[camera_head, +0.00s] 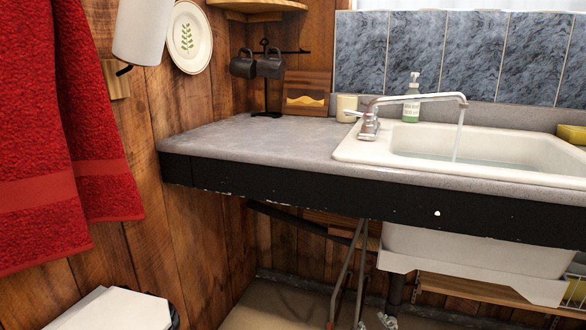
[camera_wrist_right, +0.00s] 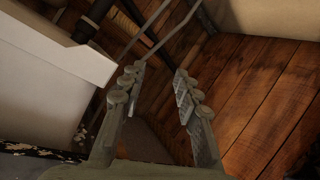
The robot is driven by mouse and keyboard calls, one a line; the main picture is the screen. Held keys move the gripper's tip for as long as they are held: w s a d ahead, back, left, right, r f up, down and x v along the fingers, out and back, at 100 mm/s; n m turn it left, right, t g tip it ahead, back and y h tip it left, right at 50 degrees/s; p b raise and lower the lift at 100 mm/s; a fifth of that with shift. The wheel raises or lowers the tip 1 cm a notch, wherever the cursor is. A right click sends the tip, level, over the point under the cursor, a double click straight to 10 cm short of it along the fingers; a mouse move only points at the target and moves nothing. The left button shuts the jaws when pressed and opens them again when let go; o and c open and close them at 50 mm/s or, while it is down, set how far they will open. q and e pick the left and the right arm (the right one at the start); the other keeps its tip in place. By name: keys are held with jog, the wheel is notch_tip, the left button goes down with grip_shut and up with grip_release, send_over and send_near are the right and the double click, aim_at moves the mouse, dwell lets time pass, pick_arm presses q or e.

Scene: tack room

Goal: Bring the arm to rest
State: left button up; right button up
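My right gripper (camera_wrist_right: 156,80) shows in the right wrist view, its two grey fingers spread apart with nothing between them. Beyond the fingers are brown wooden boards and thin metal rods. I cannot make out the right gripper in the head view. My left gripper is in neither view.
A grey countertop (camera_head: 240,140) with a black front edge holds a white sink (camera_head: 350,150) with its faucet (camera_head: 370,122) running. Beneath are a white basin underside (camera_head: 470,252) and metal rods (camera_head: 345,275). Red towels (camera_head: 40,130) hang at left. The countertop's left part is clear.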

jog(key=s+d+f+m+g, duration=0.1)
jog(key=s+d+f+g, duration=0.1)
jog(key=s+f, duration=0.4)
jog(key=s+d+f+m+g, duration=0.1)
jog(key=s+d+f+g, duration=0.2)
jog(key=s, duration=1.1)
jog(key=s+d+f+m+g+h, duration=0.1)
jog(key=s+d+f+g, duration=0.2)
jog(key=s+f, duration=0.7)
jog(key=shift+s+f+g, duration=0.25)
jog(key=shift+f+g, duration=0.15)
jog(key=shift+g, duration=0.8)
